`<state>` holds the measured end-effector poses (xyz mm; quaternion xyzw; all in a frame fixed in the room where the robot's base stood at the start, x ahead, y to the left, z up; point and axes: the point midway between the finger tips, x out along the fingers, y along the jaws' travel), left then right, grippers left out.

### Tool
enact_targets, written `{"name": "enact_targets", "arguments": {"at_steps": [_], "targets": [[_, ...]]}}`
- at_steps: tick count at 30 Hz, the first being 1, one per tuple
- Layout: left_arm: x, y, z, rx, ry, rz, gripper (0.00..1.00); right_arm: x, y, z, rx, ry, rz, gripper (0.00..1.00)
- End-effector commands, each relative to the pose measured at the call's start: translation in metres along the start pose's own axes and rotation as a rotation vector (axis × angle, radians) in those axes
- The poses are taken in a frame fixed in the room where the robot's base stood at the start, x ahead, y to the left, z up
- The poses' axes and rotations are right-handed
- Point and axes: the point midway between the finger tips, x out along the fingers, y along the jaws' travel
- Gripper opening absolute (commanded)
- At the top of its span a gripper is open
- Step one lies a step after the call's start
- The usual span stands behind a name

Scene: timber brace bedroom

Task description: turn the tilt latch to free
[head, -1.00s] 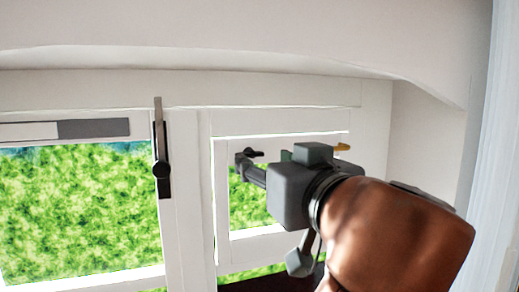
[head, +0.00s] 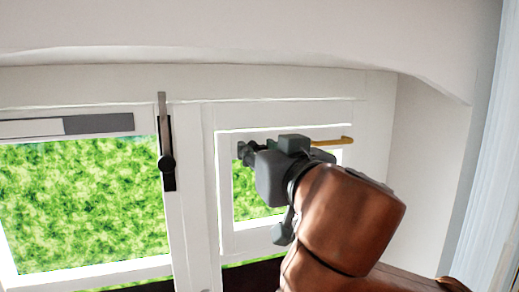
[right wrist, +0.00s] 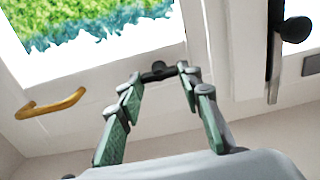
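A small black latch (right wrist: 158,72) sits on the white frame rail of the small window; I take it for the tilt latch. My right gripper (right wrist: 160,80) reaches up to it with its green-padded fingers apart, one at each side of the latch. I cannot tell whether the tips touch it. In the head view my right gripper (head: 247,152) is at the top left of the small window and mostly hides the latch. My left gripper is not in view.
A brass handle (head: 333,141) is on the same rail, right of my gripper; it also shows in the right wrist view (right wrist: 50,104). A tall black bolt with a round knob (head: 167,162) is on the post to the left. A sloping white wall and curtain stand at right.

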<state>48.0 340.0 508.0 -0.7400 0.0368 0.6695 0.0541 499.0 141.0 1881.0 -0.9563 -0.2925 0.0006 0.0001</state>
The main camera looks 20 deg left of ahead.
Motion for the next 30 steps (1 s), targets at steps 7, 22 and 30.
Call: {"name": "enact_targets", "arguments": {"at_steps": [7,22,30], "targets": [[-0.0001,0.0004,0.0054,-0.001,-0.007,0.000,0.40,-0.0003,-0.0001,-0.0004,0.000,0.001,0.000,0.14],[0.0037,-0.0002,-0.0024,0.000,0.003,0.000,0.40,-0.0004,-0.0007,-0.0001,-0.100,0.002,0.000,0.09],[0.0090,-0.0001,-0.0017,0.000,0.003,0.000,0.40,-0.0005,-0.0017,0.0004,-0.317,0.002,0.000,0.09]]}}
